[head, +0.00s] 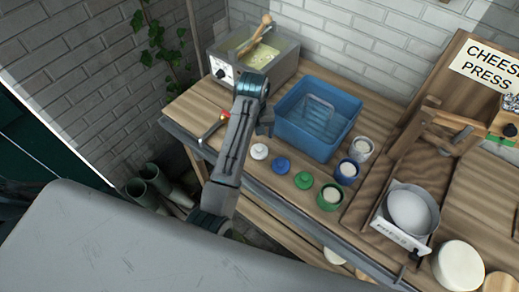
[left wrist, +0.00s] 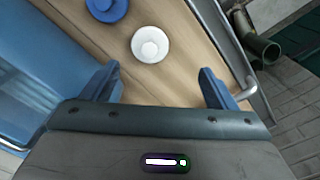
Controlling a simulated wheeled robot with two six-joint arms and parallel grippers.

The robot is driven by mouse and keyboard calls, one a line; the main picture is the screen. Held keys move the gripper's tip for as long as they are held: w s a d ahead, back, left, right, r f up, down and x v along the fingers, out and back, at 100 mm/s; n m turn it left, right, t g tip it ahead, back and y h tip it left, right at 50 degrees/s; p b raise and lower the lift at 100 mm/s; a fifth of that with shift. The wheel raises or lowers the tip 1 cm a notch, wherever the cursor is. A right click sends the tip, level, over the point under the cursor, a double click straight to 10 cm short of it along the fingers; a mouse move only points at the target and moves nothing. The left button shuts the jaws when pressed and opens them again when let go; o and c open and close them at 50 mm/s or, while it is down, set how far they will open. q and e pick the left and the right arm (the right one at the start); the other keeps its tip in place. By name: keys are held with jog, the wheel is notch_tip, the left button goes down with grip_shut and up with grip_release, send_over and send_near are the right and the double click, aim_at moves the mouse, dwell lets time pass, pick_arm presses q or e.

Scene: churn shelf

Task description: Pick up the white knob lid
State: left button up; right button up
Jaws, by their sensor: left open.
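The white knob lid (head: 259,151) lies on the wooden shelf top, left of the blue lid (head: 281,165) and the green lid (head: 303,180). In the left wrist view the white knob lid (left wrist: 150,44) lies beyond my fingertips, roughly between their lines, with the blue lid (left wrist: 107,8) at the upper left. My left gripper (left wrist: 158,78) is open and empty; its two blue fingers are apart and do not touch the lid. In the head view my left gripper (head: 265,122) hangs above the shelf near the blue tub. My right gripper does not show.
A blue tub (head: 352,128) stands right behind the lids. A metal vat (head: 290,62) is at the back left. White, blue and green pots (head: 330,197) stand to the right. A small red-tipped tap or handle (head: 225,114) is at the shelf's left.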

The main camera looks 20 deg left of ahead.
pick_arm(q)
jog(key=shift+w+d, duration=0.3)
jog(key=shift+w, duration=0.1)
jog(key=p, duration=0.1)
send_over(259, 148)
jog(key=f, duration=0.4)
jog(key=shift+s+a+f, duration=0.15)
jog(key=shift+s+a, duration=0.1)
jog(key=shift+w+d+f+p, duration=0.1)
jog(key=shift+w+f+p, duration=0.05)
jog(key=shift+f+p, duration=0.4)
jog(key=f+p, duration=0.1)
jog(key=f, duration=0.1)
jog(key=f+p, duration=0.1)
jog(key=f, duration=0.1)
jog(key=shift+w+d, duration=0.2)
jog(key=shift+f, duration=0.2)
jog(key=c, duration=1.1)
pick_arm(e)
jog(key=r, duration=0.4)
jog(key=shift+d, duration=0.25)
